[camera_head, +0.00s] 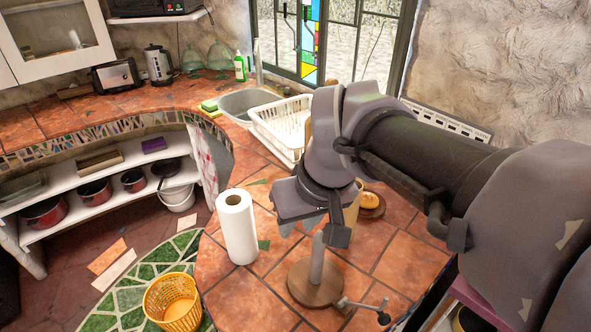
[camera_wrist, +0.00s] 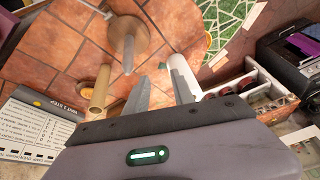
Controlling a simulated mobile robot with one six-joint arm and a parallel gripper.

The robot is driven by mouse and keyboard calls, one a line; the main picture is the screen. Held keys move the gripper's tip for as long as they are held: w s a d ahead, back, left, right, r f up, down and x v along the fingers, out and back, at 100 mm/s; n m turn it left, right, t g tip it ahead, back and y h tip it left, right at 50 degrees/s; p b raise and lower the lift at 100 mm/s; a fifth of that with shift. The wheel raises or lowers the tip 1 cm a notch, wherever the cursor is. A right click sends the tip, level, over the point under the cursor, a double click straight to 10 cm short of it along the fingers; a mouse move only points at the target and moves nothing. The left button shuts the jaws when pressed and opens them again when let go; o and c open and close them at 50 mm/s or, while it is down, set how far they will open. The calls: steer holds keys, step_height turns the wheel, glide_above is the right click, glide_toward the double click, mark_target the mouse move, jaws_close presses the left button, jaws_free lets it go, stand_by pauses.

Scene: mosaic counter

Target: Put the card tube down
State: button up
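The card tube (camera_wrist: 101,88) is a plain tan cylinder standing on the tiled counter, left of my fingers in the wrist view. In the head view only a strip of the card tube (camera_head: 354,212) shows behind my gripper. My gripper (camera_head: 312,233) hangs above the counter. In the wrist view my gripper (camera_wrist: 158,78) has its two fingers apart, with nothing between them. The tube is outside the fingers, apart from them.
A wooden stand with an upright post (camera_head: 317,287) is below my gripper. A white paper roll (camera_head: 237,230) stands to its left. Bread on a brown plate (camera_head: 377,212) and a white dish rack (camera_head: 270,125) are behind.

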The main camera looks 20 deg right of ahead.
steer(key=w+d+r+n+g+p, duration=0.25)
steer(key=w+d+r+p, duration=0.2)
steer(key=w+d, duration=0.3)
steer(key=n+g+p, duration=0.2)
steer(key=n+p, duration=0.1)
steer(key=n, duration=0.3)
glide_above(349, 211)
step_height(349, 211, down, 15)
steer(key=shift+h, duration=0.4)
step_height(349, 211, down, 7)
steer(key=shift+w+r+b, duration=0.15)
steer(key=shift+r+b, duration=0.05)
steer(key=shift+b, duration=0.7)
steer(key=shift+r, duration=0.1)
jaws_close()
